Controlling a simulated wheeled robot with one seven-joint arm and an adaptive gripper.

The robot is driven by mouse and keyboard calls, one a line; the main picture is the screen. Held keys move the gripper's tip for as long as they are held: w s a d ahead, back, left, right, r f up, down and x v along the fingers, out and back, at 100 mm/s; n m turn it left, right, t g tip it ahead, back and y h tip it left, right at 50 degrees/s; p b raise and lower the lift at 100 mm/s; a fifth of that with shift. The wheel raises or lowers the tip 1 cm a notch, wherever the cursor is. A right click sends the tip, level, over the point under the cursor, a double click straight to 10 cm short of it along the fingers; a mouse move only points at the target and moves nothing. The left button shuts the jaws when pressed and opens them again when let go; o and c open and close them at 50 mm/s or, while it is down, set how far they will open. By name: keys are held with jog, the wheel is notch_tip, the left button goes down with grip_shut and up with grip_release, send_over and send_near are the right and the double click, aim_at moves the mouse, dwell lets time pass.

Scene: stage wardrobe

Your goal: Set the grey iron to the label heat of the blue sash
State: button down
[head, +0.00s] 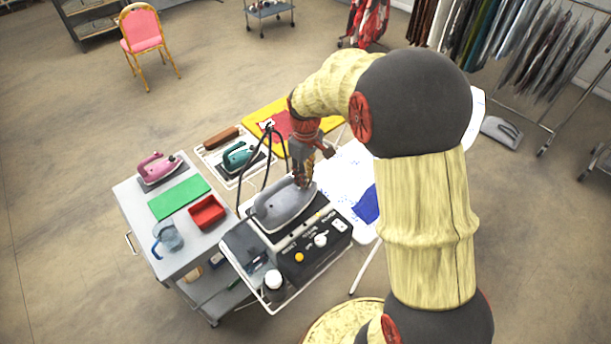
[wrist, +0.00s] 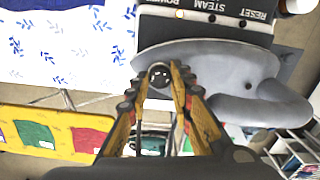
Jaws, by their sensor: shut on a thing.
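The grey iron (head: 281,207) rests on a dark station, and it also shows in the wrist view (wrist: 210,62). My gripper (head: 303,182) reaches down to the iron's right end. In the wrist view my fingertips (wrist: 160,80) close on both sides of a small round dial (wrist: 159,74) on the iron. Its markings are too small to read. A blue cloth (head: 367,205), apparently the sash, lies on the white ironing board (head: 342,178). A blue piece (wrist: 42,3) shows at the top left of the wrist view. No label on it is readable.
The station's front panel (head: 312,262) has an orange button, a white knob and a switch. The left cart (head: 205,236) holds a pink iron (head: 157,167), green cloth, red tray and blue jug. Cables arch near my gripper.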

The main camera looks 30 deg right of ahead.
jog(key=m+p, duration=0.1)
jog(key=m, duration=0.5)
jog(key=shift+r, duration=0.1)
jog(key=shift+m+p, duration=0.3)
jog(key=shift+m, duration=2.4)
jog(key=c, duration=1.8)
grip_release()
notch_tip(320, 180, up, 12)
jog(key=shift+f, duration=0.1)
